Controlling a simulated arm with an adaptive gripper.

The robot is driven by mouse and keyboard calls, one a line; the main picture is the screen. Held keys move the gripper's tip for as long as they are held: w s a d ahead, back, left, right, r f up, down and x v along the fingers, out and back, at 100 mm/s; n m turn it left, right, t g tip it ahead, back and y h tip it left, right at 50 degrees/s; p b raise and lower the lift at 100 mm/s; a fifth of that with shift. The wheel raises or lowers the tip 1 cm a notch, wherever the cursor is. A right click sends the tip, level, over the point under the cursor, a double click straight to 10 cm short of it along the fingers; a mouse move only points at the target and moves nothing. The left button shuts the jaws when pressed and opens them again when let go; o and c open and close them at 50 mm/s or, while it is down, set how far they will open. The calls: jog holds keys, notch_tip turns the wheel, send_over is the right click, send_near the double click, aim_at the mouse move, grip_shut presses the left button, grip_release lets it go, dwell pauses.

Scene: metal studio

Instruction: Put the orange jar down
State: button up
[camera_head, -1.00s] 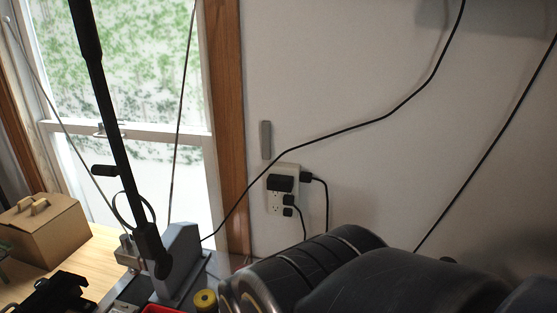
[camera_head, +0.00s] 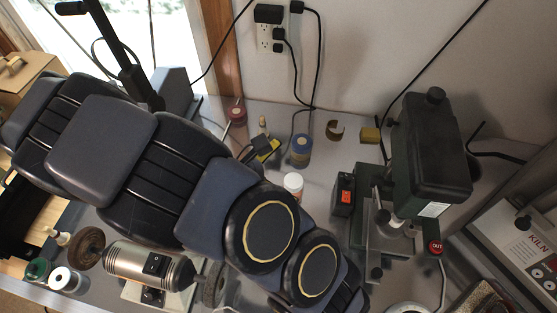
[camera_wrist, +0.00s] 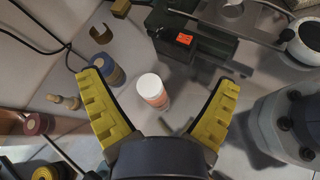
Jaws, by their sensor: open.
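The orange jar (camera_wrist: 153,97) has a white lid and an orange label. In the wrist view it stands upright on the grey bench top, between the spread yellow fingers of my gripper (camera_wrist: 158,82), with clear gaps on both sides. My gripper is open and holds nothing. In the head view the jar (camera_head: 293,186) shows beside my dark arm, its lower part partly hidden.
A green drill press (camera_head: 430,155) stands right of the jar. A bench grinder (camera_head: 150,268) stands at front left. A kiln (camera_head: 520,240) is at far right.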

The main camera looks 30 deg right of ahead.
aim_at(298, 188)
jog(key=f+n, duration=0.1)
jog(key=f, duration=0.3)
jog(key=w+f+n+t, duration=0.1)
jog(key=f+n, duration=0.1)
jog(key=f, duration=0.3)
jog(key=w+a+f+n+t+h, duration=0.1)
jog(key=f+n, duration=0.1)
jog(key=f, duration=0.2)
jog(key=shift+w+f, duration=0.15)
jog(key=shift+f, duration=0.15)
jog(key=shift+d+f, duration=0.15)
jog(key=shift+d, duration=0.5)
jog(key=shift+x, duration=3.1)
jog(key=shift+w, duration=0.15)
jog(key=c, duration=1.3)
